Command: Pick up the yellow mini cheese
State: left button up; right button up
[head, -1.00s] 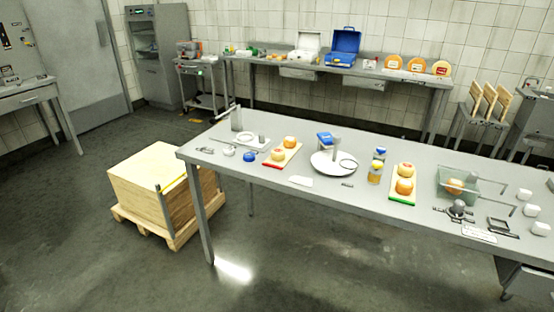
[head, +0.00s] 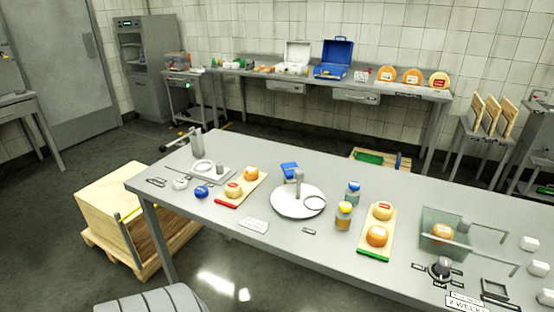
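Small round cheeses stand on two boards on the near steel table (head: 330,255). The red-ended board (head: 218,202) holds a paler yellow-orange cheese (head: 234,190) in front and an orange cheese (head: 251,173) behind. The green-ended board (head: 366,251) holds a yellowish cheese (head: 383,210) with a red label behind and an orange cheese (head: 376,236) in front. Another orange cheese (head: 442,231) sits in a clear box (head: 460,217). I cannot tell for sure which is the yellow mini cheese. Neither gripper shows in the head view.
A round white turntable (head: 290,207) and jars (head: 343,217) stand between the boards. A wooden crate (head: 110,220) on a pallet is left of the table. Large cheese wheels (head: 412,77) and a blue case (head: 334,60) are on the back bench.

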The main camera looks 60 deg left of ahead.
aim_at(233, 189)
jog(key=u, duration=0.3)
jog(key=i, duration=0.75)
jog(key=u, duration=0.65)
